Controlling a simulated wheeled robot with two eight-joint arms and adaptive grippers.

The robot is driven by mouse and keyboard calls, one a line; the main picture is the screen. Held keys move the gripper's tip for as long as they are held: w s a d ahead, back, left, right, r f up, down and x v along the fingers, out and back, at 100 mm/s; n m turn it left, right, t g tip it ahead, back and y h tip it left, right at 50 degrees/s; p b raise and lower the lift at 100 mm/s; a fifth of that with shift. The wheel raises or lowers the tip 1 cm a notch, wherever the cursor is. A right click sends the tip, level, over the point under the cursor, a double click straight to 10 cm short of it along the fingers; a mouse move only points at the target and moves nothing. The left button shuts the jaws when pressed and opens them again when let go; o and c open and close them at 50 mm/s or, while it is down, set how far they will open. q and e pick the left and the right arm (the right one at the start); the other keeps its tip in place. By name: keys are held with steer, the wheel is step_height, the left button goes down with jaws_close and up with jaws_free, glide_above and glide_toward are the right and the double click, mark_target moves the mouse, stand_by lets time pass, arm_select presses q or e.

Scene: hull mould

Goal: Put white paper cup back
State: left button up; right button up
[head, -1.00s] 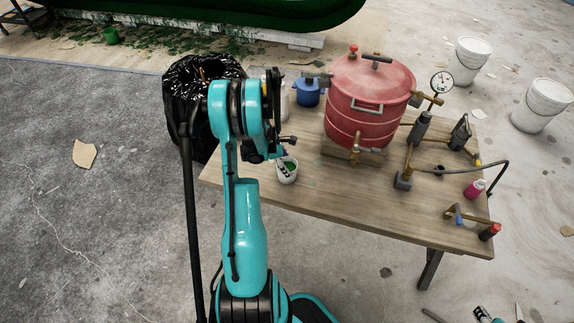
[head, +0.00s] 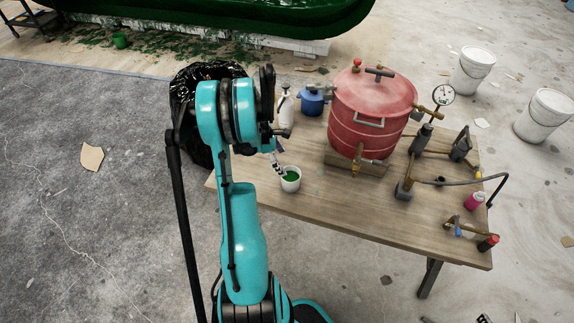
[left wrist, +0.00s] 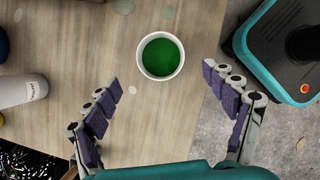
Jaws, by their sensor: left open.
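The white paper cup (head: 290,179) stands upright near the left front edge of the wooden table, with green liquid in it. In the left wrist view the cup (left wrist: 161,56) is at the upper middle, beyond and between the spread fingertips. My left gripper (left wrist: 160,88) is open and empty, with purple-padded fingers on either side. In the head view my left gripper (head: 277,165) is mostly hidden behind my arm, just left of the cup and apart from it. My right gripper is in neither view.
A red pressure pot (head: 372,112) stands on the wooden table (head: 340,205), with a blue pot (head: 312,101) and a white bottle (head: 286,108) to its left. A black-bagged bin (head: 196,140) is beside the table.

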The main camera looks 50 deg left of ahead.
arm_select(q)
steer(key=w+d+r+m+y, duration=0.1)
steer(key=w+d+r+m, duration=0.1)
steer(key=d+r+m, duration=0.7)
steer(key=w+d+r+m+y, duration=0.1)
steer(key=d+r+m, duration=0.4)
steer(key=d+r, duration=0.5)
steer(key=s+d+m+t, duration=0.1)
steer(key=s+d+m, duration=0.1)
steer(key=d+m, duration=0.3)
steer(key=s+d+m+t, duration=0.1)
steer(key=s+d+m, duration=0.2)
steer(key=d+m, duration=0.2)
steer(key=s+d+r+m+t, duration=0.1)
steer(key=d+m, duration=0.3)
steer(key=d, duration=0.4)
steer(key=shift+s+m+y, duration=0.4)
steer(key=shift+s, duration=0.4)
steer(key=shift+r, duration=0.1)
